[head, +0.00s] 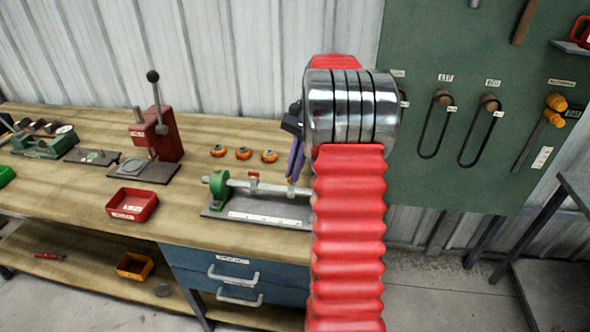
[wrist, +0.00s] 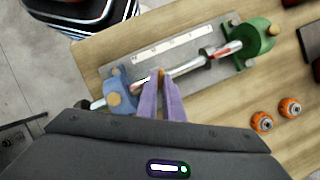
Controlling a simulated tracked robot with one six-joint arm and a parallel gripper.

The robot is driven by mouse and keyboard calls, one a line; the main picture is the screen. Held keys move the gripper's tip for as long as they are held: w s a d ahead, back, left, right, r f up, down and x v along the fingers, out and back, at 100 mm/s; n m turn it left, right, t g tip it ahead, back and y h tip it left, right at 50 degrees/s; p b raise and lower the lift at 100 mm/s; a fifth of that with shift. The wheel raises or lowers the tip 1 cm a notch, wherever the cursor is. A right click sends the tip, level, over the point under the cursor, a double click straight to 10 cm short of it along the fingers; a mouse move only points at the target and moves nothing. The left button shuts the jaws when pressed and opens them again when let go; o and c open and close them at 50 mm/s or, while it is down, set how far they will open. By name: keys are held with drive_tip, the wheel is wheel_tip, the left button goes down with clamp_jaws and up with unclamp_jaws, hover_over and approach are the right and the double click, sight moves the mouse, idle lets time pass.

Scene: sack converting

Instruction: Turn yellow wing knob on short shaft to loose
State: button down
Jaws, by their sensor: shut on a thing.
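The shaft fixture (head: 262,213) lies on the bench, a grey plate with a pale short shaft (head: 235,184) along it. It also shows in the wrist view (wrist: 117,63), with a green block at the upper right and a blue block (wrist: 121,82) at the left. My gripper (wrist: 160,78) points down at the shaft near the blue block, its purple fingers close together. A small yellow-orange part of the wing knob (wrist: 160,72) shows between the fingertips; the fingers are shut on it and hide most of it. In the head view my arm covers the fixture's right end.
Several orange-and-black round parts (head: 243,153) stand behind the fixture. A red tray (head: 132,204) and a red lever press (head: 157,135) are farther left. A green tool board (head: 440,180) hangs at the right. Bare bench lies between the tray and the fixture.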

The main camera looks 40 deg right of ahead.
drive_tip(key=n, duration=0.2)
drive_tip(key=n+g, duration=0.1)
drive_tip(key=n, duration=0.1)
drive_tip(key=n+g+h, duration=0.1)
drive_tip(key=n, duration=0.1)
drive_tip(key=shift+w, duration=0.35)
drive_tip(key=shift+n, duration=0.3)
drive_tip(key=c, duration=1.9)
unclamp_jaws()
